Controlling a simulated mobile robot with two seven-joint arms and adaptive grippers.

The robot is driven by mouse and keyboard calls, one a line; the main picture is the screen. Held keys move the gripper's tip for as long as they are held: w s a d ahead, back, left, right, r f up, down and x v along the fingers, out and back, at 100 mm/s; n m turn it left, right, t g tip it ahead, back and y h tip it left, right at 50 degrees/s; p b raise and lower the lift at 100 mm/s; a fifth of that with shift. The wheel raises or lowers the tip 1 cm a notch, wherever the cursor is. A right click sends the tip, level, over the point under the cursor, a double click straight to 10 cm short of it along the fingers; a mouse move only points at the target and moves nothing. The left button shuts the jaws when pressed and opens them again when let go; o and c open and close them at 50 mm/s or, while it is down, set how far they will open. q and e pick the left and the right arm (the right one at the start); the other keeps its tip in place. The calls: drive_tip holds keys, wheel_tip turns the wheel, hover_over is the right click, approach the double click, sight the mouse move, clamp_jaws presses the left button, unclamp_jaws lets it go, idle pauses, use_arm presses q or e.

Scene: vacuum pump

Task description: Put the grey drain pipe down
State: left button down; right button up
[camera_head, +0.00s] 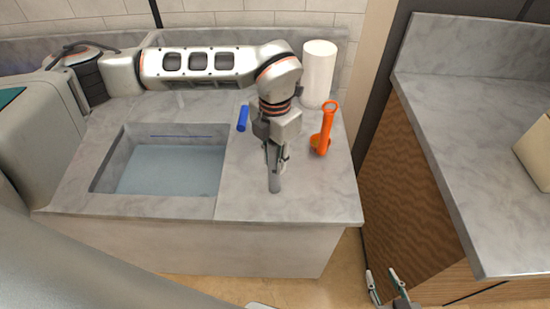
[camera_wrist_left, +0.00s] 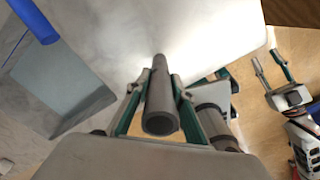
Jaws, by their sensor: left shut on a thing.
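The grey drain pipe (camera_head: 275,184) is a short hollow tube, held roughly upright over the bare counter to the right of the sink. My left gripper (camera_head: 274,155) is shut on it. In the left wrist view, the pipe (camera_wrist_left: 160,108) sits between the two green-edged fingers (camera_wrist_left: 158,92), its open end facing the camera. I cannot tell whether its lower end touches the counter. My right gripper (camera_head: 386,286) is open and empty, low in front of the wooden cabinet; it also shows in the left wrist view (camera_wrist_left: 272,68).
The grey marble counter (camera_head: 318,195) has a sink (camera_head: 170,172) with water at left. An orange pump part (camera_head: 326,128) stands right of the gripper, with a white roll (camera_head: 319,72) behind. A blue cylinder (camera_head: 243,118) is just left. The counter's front right is clear.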

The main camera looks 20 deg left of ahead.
use_arm(q)
drive_tip(key=c, duration=1.8)
unclamp_jaws()
drive_tip(key=shift+f, duration=0.1)
drive_tip(key=shift+o, duration=0.2)
drive_tip(key=shift+r, duration=0.4)
wheel_tip(320, 180, up, 12)
drive_tip(key=shift+f+b, duration=0.2)
drive_tip(key=shift+b, duration=0.2)
